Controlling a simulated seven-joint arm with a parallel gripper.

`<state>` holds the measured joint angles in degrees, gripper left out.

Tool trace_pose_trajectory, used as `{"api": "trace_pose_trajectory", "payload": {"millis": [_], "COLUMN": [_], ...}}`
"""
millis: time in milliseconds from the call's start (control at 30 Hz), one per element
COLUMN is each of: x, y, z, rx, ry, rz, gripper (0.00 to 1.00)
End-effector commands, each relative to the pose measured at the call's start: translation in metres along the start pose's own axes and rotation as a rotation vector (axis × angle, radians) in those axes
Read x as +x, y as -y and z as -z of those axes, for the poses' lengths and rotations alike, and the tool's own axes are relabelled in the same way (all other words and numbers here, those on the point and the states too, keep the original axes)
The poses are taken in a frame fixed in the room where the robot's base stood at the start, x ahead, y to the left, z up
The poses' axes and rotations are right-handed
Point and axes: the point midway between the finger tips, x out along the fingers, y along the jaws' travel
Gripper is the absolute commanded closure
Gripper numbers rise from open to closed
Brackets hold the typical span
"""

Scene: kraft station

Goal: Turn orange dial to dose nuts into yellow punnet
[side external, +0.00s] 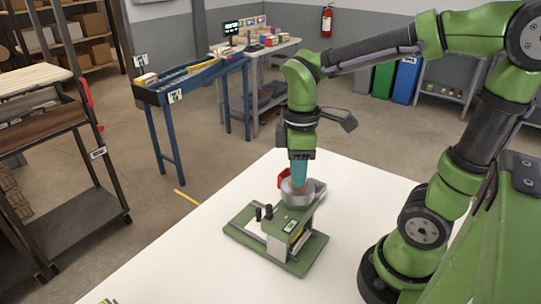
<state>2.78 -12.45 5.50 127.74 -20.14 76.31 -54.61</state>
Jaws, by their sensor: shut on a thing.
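A dispenser (270,232) with a green base plate stands on the white table. It has a grey round top (297,194) and dark knobs (263,212) at its left. My gripper (299,179) points straight down over the grey top, with its teal fingers closed on a small orange part there. This looks like the orange dial, mostly hidden by the fingers. A small patch of yellow (297,237) shows in the dispenser's lower front opening; I cannot tell if it is the yellow punnet. No nuts can be made out.
A red part (284,179) shows just behind the grey top. The white table (170,262) is clear left of the dispenser, apart from small items at its front left edge. A shelf cart (60,160) and a blue conveyor (190,82) stand beyond.

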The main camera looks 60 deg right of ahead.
Motion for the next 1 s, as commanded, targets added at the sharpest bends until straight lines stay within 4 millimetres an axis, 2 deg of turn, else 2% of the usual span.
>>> {"api": "trace_pose_trajectory", "payload": {"millis": [267,1000], "x": [-0.0007,-0.0011], "y": [-0.0006,-0.0023], "z": [0.0001,-0.0008], "rx": [0.195,0.896], "ry": [-0.001,-0.002], "rz": [0.0,0.0], "gripper": [0.97,0.97]}}
